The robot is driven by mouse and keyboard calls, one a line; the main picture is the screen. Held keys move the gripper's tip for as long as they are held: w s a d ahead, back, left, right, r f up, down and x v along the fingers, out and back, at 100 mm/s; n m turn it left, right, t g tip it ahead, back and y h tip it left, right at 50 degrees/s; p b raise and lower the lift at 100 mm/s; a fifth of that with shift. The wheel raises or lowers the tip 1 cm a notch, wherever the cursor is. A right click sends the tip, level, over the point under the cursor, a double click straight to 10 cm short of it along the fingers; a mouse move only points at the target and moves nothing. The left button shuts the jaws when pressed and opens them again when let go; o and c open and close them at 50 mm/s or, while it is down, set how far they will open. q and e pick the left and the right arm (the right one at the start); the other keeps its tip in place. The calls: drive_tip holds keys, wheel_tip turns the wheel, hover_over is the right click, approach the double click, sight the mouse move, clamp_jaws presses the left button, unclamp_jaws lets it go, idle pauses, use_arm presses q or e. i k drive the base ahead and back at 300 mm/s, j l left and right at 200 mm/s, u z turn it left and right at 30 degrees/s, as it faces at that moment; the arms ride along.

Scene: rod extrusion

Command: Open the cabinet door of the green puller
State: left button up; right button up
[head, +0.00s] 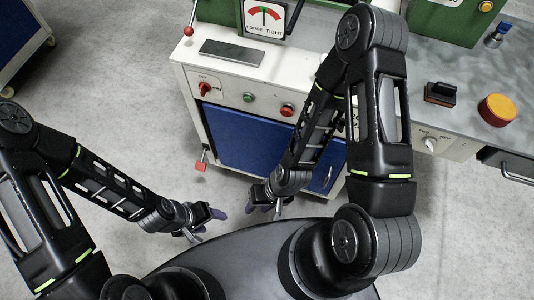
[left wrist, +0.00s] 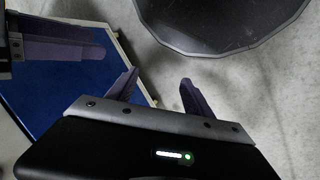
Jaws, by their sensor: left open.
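The green puller (head: 235,12) stands at the top of the head view on a white cabinet with a blue door (head: 240,145). The door looks shut, and a small handle (head: 328,177) shows near its right side, partly behind my right arm. In the left wrist view the blue door (left wrist: 60,100) lies at the left. My left gripper (head: 209,225) is open and empty, in front of the cabinet and apart from it. My right gripper (head: 265,208) is beside it to the right, fingers apart, with nothing seen between them. Its purple fingers also show in the left wrist view (left wrist: 62,42).
A red knob (head: 205,89), a green button and a red button (head: 287,110) sit on the panel above the door. A grey bench (head: 460,75) with an orange-topped button stands at the right. A blue cabinet (head: 22,35) is at the far left. Floor between is clear.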

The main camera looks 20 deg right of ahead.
sight(247, 142)
drive_tip(key=k+l+z, duration=0.1)
drive_tip(key=k+l, duration=0.3)
drive_tip(key=l, duration=0.2)
drive_tip(key=k+l+z, duration=0.15)
drive_tip(key=l, duration=0.2)
drive_tip(key=k+l, duration=0.2)
drive_tip(key=k+l+z, duration=0.15)
drive_tip(key=l, duration=0.3)
drive_tip(key=k+l+z, duration=0.1)
drive_tip(key=l, duration=0.25)
drive_tip(key=k, duration=0.05)
